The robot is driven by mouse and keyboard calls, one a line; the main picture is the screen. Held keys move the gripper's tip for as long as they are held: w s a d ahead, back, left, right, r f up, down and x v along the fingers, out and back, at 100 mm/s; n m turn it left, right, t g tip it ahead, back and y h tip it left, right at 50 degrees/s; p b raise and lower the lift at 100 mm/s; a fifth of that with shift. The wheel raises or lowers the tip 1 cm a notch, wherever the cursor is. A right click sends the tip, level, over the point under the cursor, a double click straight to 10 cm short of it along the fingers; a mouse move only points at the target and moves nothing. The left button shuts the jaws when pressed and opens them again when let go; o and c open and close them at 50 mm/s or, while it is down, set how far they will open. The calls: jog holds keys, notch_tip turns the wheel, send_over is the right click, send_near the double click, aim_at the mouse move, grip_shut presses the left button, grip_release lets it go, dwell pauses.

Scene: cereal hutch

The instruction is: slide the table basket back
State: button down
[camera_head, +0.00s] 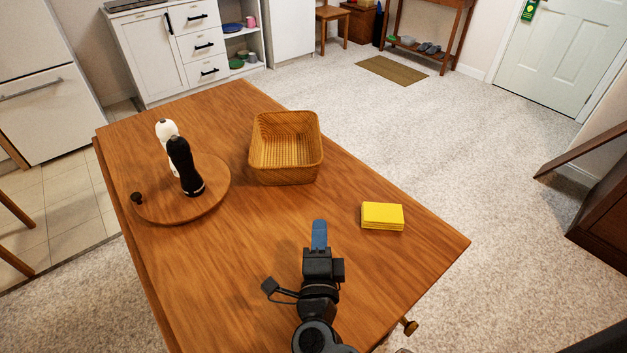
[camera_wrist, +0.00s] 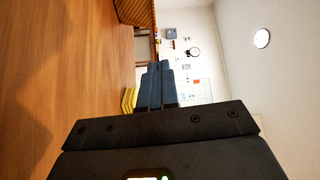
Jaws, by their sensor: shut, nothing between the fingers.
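The table basket (camera_head: 286,172), an empty woven tan basket, stands upright on the wooden table (camera_head: 238,283), toward its far right edge. Part of the basket also shows at the top of the wrist view (camera_wrist: 135,12). My gripper (camera_head: 319,224) is above the table, on the near side of the basket and apart from it. Its blue fingers are shut together with nothing between them, and they show in the middle of the wrist view (camera_wrist: 158,78).
A yellow block (camera_head: 382,216) lies right of my gripper, near the table's right edge. A round wooden tray (camera_head: 160,207) at left holds a black mill (camera_head: 184,167) and a white mill (camera_head: 166,130). The tabletop between gripper and basket is clear.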

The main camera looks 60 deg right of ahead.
aim_at(257, 135)
jog(key=d+m, duration=0.1)
jog(key=w+d+f+g, duration=0.1)
jog(key=w+d+m+g, duration=0.1)
jog(key=shift+w+d+f+m+h, duration=0.15)
jog(key=shift+d+f+m+h, duration=0.15)
jog(key=p+x, duration=0.1)
jog(key=x, duration=0.8)
jog(key=shift+w+d, duration=0.1)
jog(key=shift+d, duration=0.1)
jog(key=shift+w+d+p, duration=0.2)
jog(key=shift+w, duration=0.35)
jog(key=shift+w+d+p, duration=0.15)
jog(key=shift+w+d, duration=0.05)
jog(key=shift+w, duration=0.35)
jog(key=shift+w+d, duration=0.25)
jog(key=shift+w, duration=0.6)
jog(key=shift+f, duration=0.1)
